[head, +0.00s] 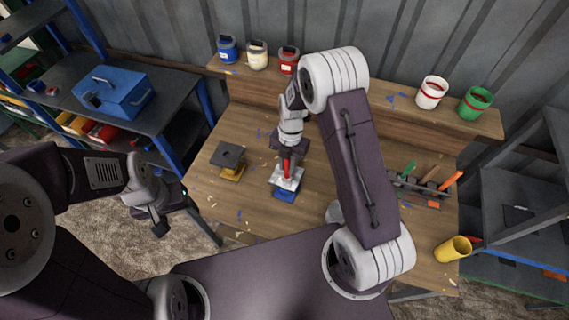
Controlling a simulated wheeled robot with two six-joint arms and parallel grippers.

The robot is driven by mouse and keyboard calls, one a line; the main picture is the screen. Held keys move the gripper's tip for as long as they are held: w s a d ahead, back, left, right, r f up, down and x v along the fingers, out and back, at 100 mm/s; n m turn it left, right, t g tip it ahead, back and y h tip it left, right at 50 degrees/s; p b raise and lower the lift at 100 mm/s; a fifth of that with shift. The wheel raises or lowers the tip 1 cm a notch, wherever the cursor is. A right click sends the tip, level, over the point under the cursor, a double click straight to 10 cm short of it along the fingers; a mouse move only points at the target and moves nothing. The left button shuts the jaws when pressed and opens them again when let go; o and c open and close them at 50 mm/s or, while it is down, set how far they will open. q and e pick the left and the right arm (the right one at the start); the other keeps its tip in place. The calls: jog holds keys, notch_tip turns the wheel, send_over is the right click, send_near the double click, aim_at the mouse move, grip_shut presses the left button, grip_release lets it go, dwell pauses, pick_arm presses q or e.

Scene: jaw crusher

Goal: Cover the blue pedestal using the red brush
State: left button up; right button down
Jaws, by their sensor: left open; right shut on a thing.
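The blue pedestal (284,194) stands on the wooden workbench, blue at its base with a pale grey-white upper part. The red brush (287,163) is upright over the pedestal, its lower end at or just above the pale part; I cannot tell whether it touches. My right gripper (290,148) is shut on the red brush, and its arm hides part of the bench. My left gripper (159,222) is open and empty, off the bench's left side.
A yellow pedestal with a dark top (229,161) stands left of the blue one. Blue (228,49), cream (257,55) and red (288,60) pots line the back shelf. A holder with green and orange tools (420,189) and a yellow cup (453,249) are at right.

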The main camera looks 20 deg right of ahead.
jog(key=shift+s+d+f, duration=0.1)
jog(key=shift+s+d, duration=0.35)
jog(key=shift+d, duration=0.15)
jog(key=w+a+b, duration=0.1)
jog(key=w+a, duration=0.4)
jog(key=a, duration=0.1)
jog(key=shift+a, duration=0.2)
dwell(0.8)
jog(key=shift+w, duration=0.1)
